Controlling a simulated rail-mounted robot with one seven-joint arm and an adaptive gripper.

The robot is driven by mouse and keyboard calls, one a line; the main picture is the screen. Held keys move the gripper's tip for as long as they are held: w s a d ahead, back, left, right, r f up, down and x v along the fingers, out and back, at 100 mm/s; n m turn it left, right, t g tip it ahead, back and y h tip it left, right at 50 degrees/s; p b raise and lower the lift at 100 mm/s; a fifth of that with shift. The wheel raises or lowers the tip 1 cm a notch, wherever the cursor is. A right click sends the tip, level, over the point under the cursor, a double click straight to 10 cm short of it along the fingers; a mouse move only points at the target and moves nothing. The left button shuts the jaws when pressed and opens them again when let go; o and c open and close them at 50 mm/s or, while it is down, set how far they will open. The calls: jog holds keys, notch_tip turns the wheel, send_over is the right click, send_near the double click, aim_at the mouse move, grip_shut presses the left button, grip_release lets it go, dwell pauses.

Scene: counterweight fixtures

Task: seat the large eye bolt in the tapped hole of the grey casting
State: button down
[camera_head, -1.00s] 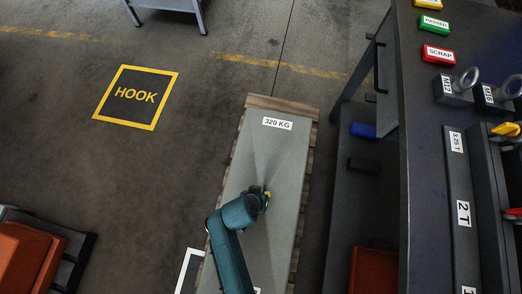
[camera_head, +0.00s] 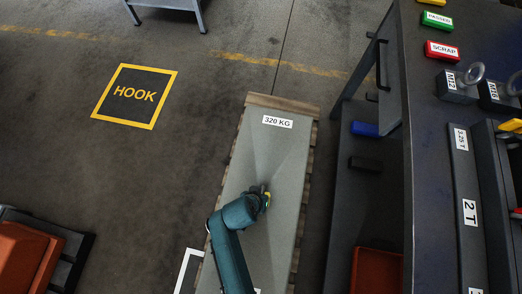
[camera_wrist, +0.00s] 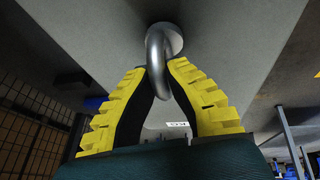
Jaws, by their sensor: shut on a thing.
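The grey casting (camera_head: 270,160) lies long on a wooden pallet in the head view, with a "320 KG" label near its far end. My gripper (camera_head: 265,192) is over the middle of the casting. In the wrist view, the yellow-padded fingers of my gripper (camera_wrist: 160,75) are shut on the metal ring of the eye bolt (camera_wrist: 157,50). The bolt's round collar (camera_wrist: 168,37) is against or very close to the casting's grey face (camera_wrist: 235,45). The shank and the tapped hole are hidden, so I cannot tell how deep the bolt sits.
A dark workbench (camera_head: 430,150) on the right carries M12 (camera_head: 459,85) and another block with eye bolts. A HOOK floor square (camera_head: 134,96) lies to the left. An orange bin (camera_head: 25,258) stands at lower left. The floor between is clear.

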jog(key=c, duration=1.2)
grip_release()
jog(key=shift+o, duration=0.2)
jog(key=v, duration=1.2)
